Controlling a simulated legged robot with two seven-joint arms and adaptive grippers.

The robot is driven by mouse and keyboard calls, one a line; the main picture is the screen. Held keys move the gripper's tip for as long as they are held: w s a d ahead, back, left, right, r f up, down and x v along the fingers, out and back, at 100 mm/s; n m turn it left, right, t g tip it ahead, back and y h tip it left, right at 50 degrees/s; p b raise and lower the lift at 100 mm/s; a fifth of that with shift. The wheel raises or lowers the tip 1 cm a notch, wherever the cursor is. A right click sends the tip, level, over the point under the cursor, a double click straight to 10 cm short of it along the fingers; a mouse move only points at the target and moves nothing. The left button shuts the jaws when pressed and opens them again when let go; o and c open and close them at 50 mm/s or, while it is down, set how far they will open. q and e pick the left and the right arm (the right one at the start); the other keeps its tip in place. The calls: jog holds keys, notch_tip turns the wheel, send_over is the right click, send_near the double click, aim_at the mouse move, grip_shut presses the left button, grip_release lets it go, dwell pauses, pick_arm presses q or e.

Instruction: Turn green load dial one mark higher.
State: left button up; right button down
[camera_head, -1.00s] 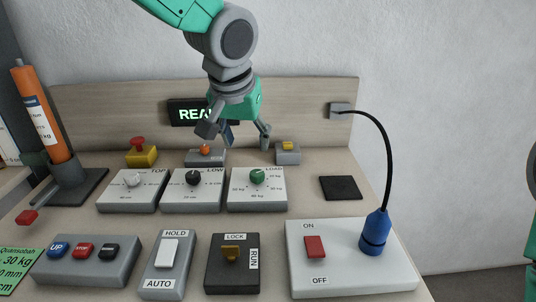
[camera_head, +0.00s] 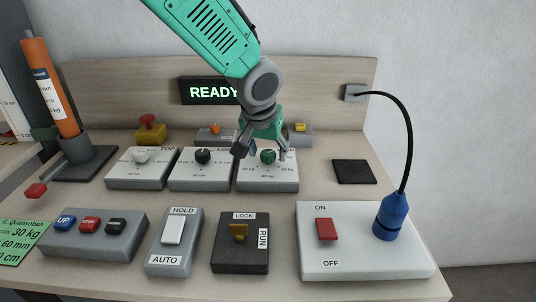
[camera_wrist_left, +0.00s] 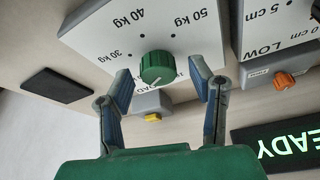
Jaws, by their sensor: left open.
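The green load dial (camera_head: 268,157) is a round knob on a white-topped box (camera_head: 266,185) in the head view. My left gripper (camera_head: 275,152) comes from above, open, with its fingers on either side of the dial. In the left wrist view, the dial (camera_wrist_left: 157,66) shows between the tips of my left gripper (camera_wrist_left: 160,70), with visible gaps on both sides. Marks for 30, 40 and 50 kg show on its plate (camera_wrist_left: 180,42). A pale line shows on the knob; which mark it indicates is hard to tell. My right gripper is out of view.
A black dial box (camera_head: 203,157) and a white dial box (camera_head: 142,157) stand to the left. A small box with a yellow button (camera_head: 300,128) is behind. A dark pad (camera_head: 354,172) lies right. A blue plug (camera_head: 391,216) with a black cable stands front right.

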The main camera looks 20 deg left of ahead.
pick_arm(q)
jog(key=shift+w+f, duration=0.15)
jog(key=shift+f, duration=0.2)
jog(key=shift+d, duration=0.1)
grip_shut()
jog(key=c, duration=1.1)
grip_release()
jog(key=shift+r, duration=0.1)
